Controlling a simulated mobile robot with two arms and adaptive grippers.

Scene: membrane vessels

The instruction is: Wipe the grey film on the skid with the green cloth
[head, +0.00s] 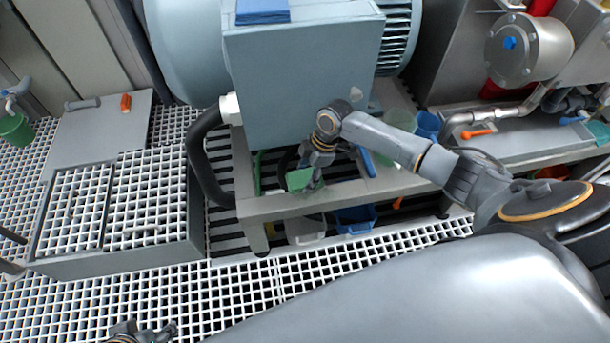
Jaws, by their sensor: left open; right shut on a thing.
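The skid (262,205) is a grey metal frame under a large pale blue machine. My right gripper (314,184) reaches in from the right and points down over the skid's front beam. It is shut on the green cloth (299,179), which hangs at the beam's top edge; I cannot tell whether it touches the beam. I cannot make out the grey film; the gripper and cloth cover part of the beam. My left gripper (145,332) is at the bottom edge, partly cut off, open and far from the skid.
A black hose (205,160) curves down left of the skid. A blue bin (356,218) and a white bin (305,229) sit below the beam. A grated box (120,258) stands left. An orange-handled valve (478,133) is at right. Grating floor in front is clear.

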